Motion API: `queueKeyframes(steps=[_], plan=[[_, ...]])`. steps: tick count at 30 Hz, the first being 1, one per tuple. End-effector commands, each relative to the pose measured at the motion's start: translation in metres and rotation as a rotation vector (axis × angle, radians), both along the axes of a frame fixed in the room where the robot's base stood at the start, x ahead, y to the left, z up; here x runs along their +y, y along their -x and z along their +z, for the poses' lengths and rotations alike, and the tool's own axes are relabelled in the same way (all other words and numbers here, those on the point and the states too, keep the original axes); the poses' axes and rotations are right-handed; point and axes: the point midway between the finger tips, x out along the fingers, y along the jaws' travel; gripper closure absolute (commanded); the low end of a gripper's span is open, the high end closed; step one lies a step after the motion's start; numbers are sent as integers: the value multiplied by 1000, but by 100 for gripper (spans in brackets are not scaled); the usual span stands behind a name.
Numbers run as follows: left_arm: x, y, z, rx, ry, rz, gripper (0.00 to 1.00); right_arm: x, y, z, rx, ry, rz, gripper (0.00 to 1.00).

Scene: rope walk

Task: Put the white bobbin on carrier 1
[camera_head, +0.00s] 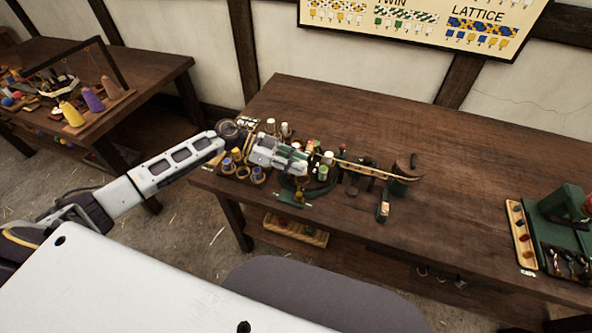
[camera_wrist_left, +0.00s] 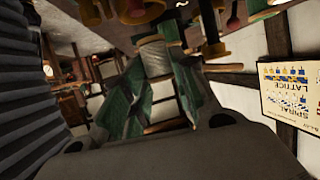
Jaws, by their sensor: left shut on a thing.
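My left gripper (camera_head: 299,165) reaches in from the left over the green round machine (camera_head: 322,188) on the table. In the left wrist view its green fingers (camera_wrist_left: 152,82) are shut on a pale white bobbin (camera_wrist_left: 152,52). I cannot tell which carrier is carrier 1, nor whether the held bobbin touches one. My right gripper is not in view.
Blue-topped and orange bobbins (camera_head: 226,164) stand left of the machine, with white ones (camera_head: 285,128) behind. A green device (camera_head: 565,215) stands at far right. The table (camera_head: 470,190) between is clear.

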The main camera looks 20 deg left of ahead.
Motion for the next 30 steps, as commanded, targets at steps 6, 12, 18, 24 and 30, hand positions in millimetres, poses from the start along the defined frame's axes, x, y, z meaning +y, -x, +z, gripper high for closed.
queueKeyframes(steps=[6, 12, 18, 24, 30], plan=[[0, 0, 0, 0, 0, 0, 90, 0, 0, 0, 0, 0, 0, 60], [0, 0, -14, 3, 1, 0, 90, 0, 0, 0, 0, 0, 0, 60], [0, 0, -34, 2, 0, 0, 90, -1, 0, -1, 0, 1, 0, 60], [0, 0, -37, 0, 0, -1, 90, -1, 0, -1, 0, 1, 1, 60], [0, 0, -38, 0, 0, -1, 90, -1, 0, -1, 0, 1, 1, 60]])
